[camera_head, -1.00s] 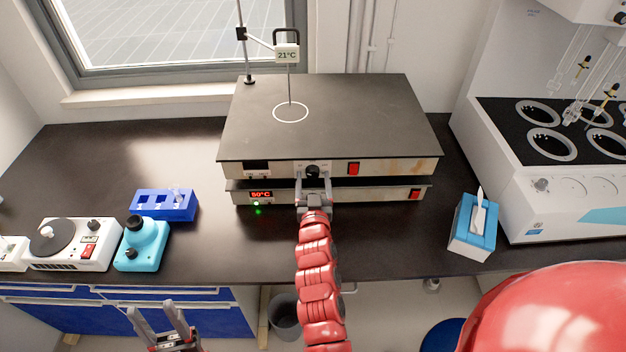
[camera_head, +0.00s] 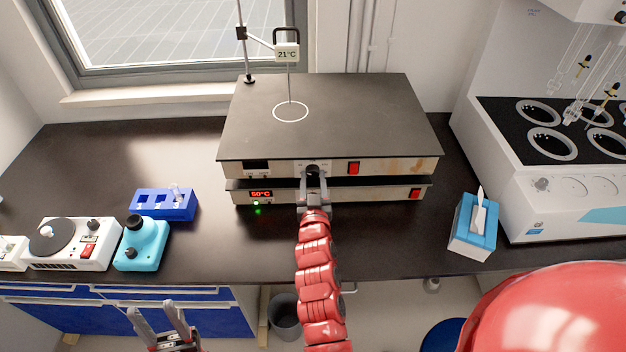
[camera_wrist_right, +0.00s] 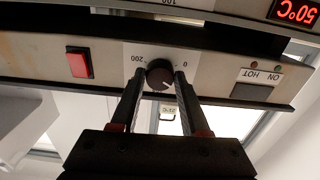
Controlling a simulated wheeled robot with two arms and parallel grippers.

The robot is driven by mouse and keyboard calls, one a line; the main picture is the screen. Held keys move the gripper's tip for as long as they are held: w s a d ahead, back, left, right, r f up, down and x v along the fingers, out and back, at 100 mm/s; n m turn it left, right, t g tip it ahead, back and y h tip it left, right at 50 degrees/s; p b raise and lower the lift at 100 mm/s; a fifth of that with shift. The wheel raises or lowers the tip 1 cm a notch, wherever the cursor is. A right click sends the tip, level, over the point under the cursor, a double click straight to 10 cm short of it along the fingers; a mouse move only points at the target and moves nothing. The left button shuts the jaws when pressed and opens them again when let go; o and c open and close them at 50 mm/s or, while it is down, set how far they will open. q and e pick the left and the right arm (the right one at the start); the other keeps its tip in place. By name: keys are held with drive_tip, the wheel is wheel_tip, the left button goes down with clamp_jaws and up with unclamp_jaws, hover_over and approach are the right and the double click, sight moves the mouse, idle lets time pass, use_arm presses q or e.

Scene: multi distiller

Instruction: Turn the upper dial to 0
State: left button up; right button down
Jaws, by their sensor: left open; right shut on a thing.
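The upper dial (camera_wrist_right: 159,75) is a round black knob on the front of the upper hot plate (camera_head: 330,115). The upside-down right wrist view shows it between the labels 200 and 0; a faint pale mark shows on its face. My right gripper (camera_head: 313,175) is shut on the dial, one finger on each side; it also shows in the right wrist view (camera_wrist_right: 160,82). The upper plate's display (camera_head: 257,165) is dark. My left gripper (camera_head: 156,316) is open and empty, low at the left in front of the bench.
A lower hot plate (camera_head: 370,196) sits directly below, its red display reading 50°C. A thermometer (camera_head: 287,53) above reads 21°C. A blue rack (camera_head: 165,205) and cyan device (camera_head: 142,245) stand left, a tissue box (camera_head: 473,228) right.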

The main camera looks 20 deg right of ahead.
drive_tip(key=n+b, duration=0.1)
drive_tip(key=n, duration=0.1)
drive_tip(key=shift+f+n+b, duration=0.2)
drive_tip(key=shift+n+b, duration=0.1)
drive_tip(key=shift+b, duration=0.05)
drive_tip(key=n+b, duration=0.1)
drive_tip(key=n, duration=0.1)
drive_tip(key=shift+n, duration=0.3)
drive_tip(key=n+b, duration=0.1)
drive_tip(key=n, duration=0.2)
drive_tip(key=shift+r, duration=0.1)
drive_tip(key=shift+n, duration=1.7)
drive_tip(key=shift+r, duration=0.1)
drive_tip(key=shift+c, duration=2)
unclamp_jaws()
drive_tip(key=shift+s, duration=0.15)
